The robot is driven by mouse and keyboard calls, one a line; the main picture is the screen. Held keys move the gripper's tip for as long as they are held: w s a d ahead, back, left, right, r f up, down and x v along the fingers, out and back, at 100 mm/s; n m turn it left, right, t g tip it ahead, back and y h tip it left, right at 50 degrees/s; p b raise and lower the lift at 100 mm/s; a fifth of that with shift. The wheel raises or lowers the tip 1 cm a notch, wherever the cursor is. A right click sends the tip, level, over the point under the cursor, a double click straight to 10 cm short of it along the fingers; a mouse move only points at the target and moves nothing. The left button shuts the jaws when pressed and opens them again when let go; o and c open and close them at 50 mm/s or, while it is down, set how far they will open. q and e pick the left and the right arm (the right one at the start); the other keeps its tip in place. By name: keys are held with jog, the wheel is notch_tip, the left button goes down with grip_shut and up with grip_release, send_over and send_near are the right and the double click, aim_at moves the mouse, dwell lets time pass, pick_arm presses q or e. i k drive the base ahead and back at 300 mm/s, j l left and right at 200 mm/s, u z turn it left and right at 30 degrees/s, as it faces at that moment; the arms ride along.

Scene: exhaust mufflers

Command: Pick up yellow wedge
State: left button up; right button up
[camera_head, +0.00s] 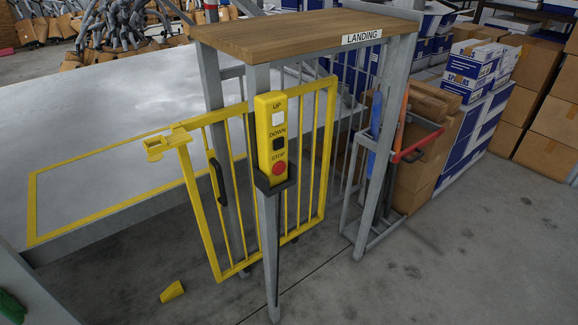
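A small yellow wedge (172,291) lies on the grey concrete floor at the lower left of the head view. It sits apart from the yellow gate (212,220), a little to the left of the gate's lower corner. Nothing covers the wedge. Neither of my grippers shows in the head view.
The yellow gate hangs by a grey frame with a wooden top marked LANDING (300,32). A yellow control box (271,135) with UP, DOWN and STOP buttons sits on a post. Floor around the wedge is clear.

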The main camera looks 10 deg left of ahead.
aim_at(176, 289)
jog(key=u, duration=1.55)
